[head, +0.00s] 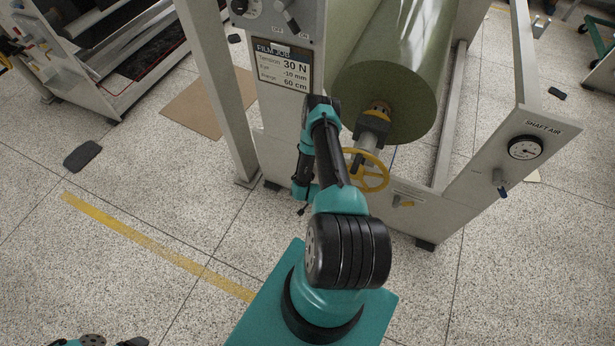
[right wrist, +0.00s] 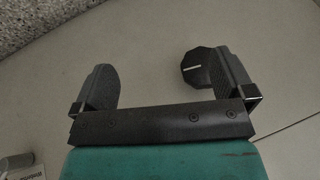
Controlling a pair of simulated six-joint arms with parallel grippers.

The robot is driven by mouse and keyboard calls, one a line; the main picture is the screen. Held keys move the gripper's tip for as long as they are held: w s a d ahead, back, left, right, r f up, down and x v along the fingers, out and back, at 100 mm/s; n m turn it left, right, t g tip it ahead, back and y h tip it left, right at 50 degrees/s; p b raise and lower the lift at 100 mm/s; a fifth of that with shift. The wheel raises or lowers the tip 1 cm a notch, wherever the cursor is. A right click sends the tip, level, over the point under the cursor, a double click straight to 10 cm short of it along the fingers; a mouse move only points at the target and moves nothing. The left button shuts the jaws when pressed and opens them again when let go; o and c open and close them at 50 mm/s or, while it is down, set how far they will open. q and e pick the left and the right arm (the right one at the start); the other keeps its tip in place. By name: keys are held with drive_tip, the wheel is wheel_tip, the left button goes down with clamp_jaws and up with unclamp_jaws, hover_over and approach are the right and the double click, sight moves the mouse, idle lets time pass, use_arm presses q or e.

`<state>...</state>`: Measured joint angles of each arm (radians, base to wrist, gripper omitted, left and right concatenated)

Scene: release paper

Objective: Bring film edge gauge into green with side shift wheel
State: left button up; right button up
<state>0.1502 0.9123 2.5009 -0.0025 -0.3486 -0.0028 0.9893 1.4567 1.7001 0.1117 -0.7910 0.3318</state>
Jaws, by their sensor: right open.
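A yellow spoked handwheel (head: 375,183) is on the front of the machine below the film roll, partly behind my right arm. I cannot read a label naming it the side shift wheel. No film edge gauge with a green zone is recognisable. My right gripper (right wrist: 150,78) is open in the right wrist view, over a plain pale surface. A black faceted knob (right wrist: 195,68) with a white line shows close to its right finger; I cannot tell whether they touch. In the head view the right gripper is not clearly distinguishable. My left gripper is not recognisable.
A large green film roll (head: 385,70) hangs in the frame. A job card (head: 283,68) reads 30 N, -10 mm and 60 cm. The speckled floor at left is mostly open.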

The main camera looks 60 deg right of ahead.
drive_tip(key=shift+w+d+f, duration=0.45)
drive_tip(key=shift+w+d, duration=0.9)
drive_tip(key=shift+d, duration=0.15)
drive_tip(key=shift+w+d+f, duration=0.45)
drive_tip(key=shift+w+d, duration=0.95)
drive_tip(key=shift+d, duration=0.05)
drive_tip(key=shift+w+d+f, duration=0.45)
drive_tip(key=shift+w+d, duration=0.9)
drive_tip(key=shift+d, duration=0.15)
drive_tip(key=shift+c, duration=0.3)
drive_tip(key=c, duration=0.8)
drive_tip(key=shift+c, duration=0.2)
drive_tip(key=shift+t, duration=1)
